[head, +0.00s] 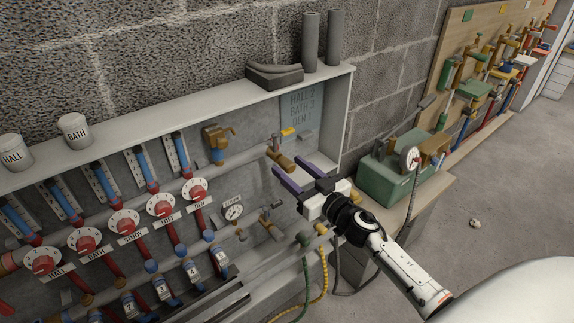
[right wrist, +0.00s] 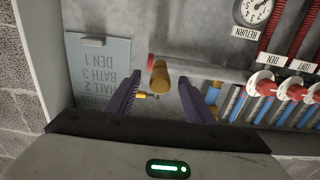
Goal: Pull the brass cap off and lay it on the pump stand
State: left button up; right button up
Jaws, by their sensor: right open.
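The brass cap (head: 284,161) is on the end of the upper manifold pipe, below a small yellow lever. It also shows in the right wrist view (right wrist: 159,79), between and beyond my fingers. My right gripper (head: 285,164) is open, its purple fingers pointing at the cap. In the right wrist view the fingers (right wrist: 160,88) stand on either side of it with gaps; I see no contact. The pump stand (head: 408,200) is at the right, a bench carrying a green test pump (head: 394,180) with a gauge. My left gripper is not in view.
A grey cabinet frame (head: 344,108) surrounds the pipes, dials and flow tubes. A slate-coloured sign (head: 302,102) hangs behind the cap. Green, yellow and dark hoses hang below my right gripper. A tool board (head: 460,75) stands behind the pump.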

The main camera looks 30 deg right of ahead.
jog(key=shift+p, duration=0.35)
dwell(0.9)
grip_shut()
jog(key=s+p, duration=0.1)
jog(key=s, duration=0.5)
jog(key=shift+d+p, duration=0.25)
jog(key=shift+p, duration=0.15)
dwell(0.9)
dwell(0.6)
